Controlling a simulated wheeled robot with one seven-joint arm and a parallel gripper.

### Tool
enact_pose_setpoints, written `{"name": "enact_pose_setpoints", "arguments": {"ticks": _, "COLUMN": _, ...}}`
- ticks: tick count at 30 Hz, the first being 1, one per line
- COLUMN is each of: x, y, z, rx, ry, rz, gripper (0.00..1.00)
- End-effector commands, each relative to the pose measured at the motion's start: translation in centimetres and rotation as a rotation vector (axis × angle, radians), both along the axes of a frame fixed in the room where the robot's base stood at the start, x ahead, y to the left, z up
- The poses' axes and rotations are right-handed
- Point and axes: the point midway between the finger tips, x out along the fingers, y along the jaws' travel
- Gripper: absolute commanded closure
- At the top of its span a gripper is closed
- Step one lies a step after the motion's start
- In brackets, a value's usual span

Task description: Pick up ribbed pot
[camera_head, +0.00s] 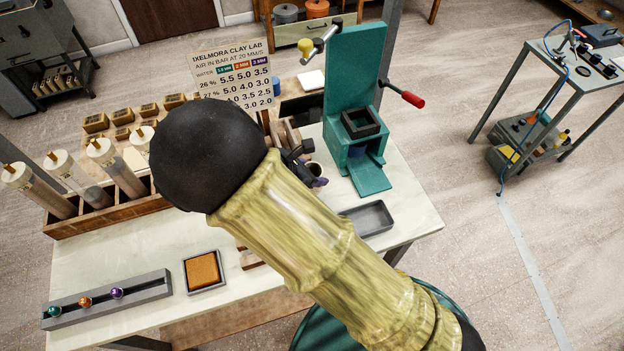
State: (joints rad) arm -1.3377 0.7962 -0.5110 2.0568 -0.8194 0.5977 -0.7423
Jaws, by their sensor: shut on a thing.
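My arm crosses the middle of the view and hides much of the table behind it. My gripper (303,156) shows as a small dark shape past the arm, left of the green press, and is shut on a small pot (317,171). Only part of this pot shows, with a pale rim and a dark purplish side. Its ribs are too small to make out. I cannot tell whether it touches the table.
The green press (352,85) with a red-tipped lever stands close to the right. A grey tray (369,219) lies in front of it. A wooden rack (62,224) holds several cylinders at left. An orange sponge tray (204,271) and a grey holder (107,299) lie at the front.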

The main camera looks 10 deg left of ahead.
Motion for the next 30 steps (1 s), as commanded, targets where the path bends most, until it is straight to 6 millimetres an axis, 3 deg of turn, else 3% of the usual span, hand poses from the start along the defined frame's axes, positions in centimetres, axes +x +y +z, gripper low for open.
{"name": "enact_pose_setpoints", "arguments": {"ticks": 6, "x": 0.1, "y": 0.0, "z": 3.7, "rx": 0.005, "ry": -0.001, "rz": -0.001, "gripper": 0.75}}
{"name": "enact_pose_setpoints", "arguments": {"ticks": 12, "x": 0.0, "y": 0.0, "z": 5.6, "rx": 0.002, "ry": -0.001, "rz": -0.001, "gripper": 0.75}}
{"name": "enact_pose_setpoints", "arguments": {"ticks": 30, "x": 0.0, "y": 0.0, "z": 5.8, "rx": -0.001, "ry": -0.001, "rz": 0.0, "gripper": 0.75}}
